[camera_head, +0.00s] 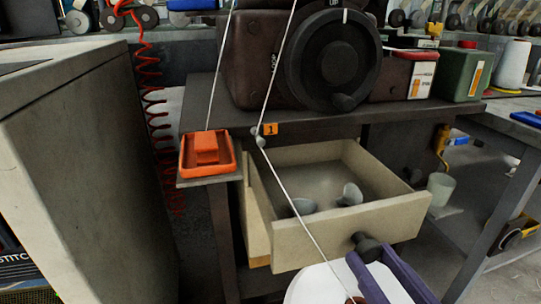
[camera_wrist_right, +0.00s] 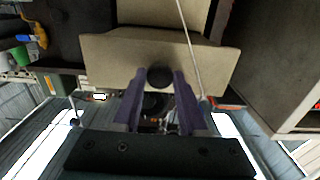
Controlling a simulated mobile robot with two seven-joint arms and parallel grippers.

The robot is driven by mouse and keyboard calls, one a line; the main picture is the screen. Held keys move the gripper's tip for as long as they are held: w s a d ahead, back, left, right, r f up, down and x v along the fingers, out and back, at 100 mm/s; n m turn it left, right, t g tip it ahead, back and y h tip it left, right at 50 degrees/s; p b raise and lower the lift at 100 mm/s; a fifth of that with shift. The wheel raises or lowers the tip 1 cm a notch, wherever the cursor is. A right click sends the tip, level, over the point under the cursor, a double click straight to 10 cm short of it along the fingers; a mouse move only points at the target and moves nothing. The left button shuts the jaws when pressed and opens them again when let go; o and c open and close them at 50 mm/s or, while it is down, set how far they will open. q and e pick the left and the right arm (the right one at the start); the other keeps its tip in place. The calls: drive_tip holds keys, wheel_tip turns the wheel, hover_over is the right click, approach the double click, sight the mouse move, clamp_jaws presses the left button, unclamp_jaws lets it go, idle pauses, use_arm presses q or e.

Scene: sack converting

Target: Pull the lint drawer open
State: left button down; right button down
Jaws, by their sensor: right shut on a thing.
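The lint drawer (camera_head: 345,234) is a pale wooden box below the machine's table, and it stands pulled out with its inside showing. Two grey rounded pieces lie in it. Its dark round knob (camera_head: 367,246) is on the front panel. My right gripper (camera_head: 372,257) is shut on the knob, its purple fingers on either side. In the right wrist view the knob (camera_wrist_right: 160,77) sits between the fingertips (camera_wrist_right: 159,74), with the pale drawer front (camera_wrist_right: 110,58) behind. My left gripper is not in view.
A dark machine with a handwheel (camera_head: 338,62) stands on the table (camera_head: 300,128) above the drawer. An orange tray (camera_head: 207,152) is at the table's left corner. A thin white cord runs down in front of the drawer. A grey cabinet (camera_head: 90,180) stands left.

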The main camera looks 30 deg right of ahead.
drive_tip(key=shift+s, duration=0.2)
drive_tip(key=shift+c, duration=2.2)
unclamp_jaws()
drive_tip(key=shift+s+a, duration=0.1)
drive_tip(key=v, duration=0.9)
drive_tip(key=shift+s+a+p, duration=0.15)
drive_tip(key=shift+s+p, duration=0.15)
drive_tip(key=shift+s, duration=0.05)
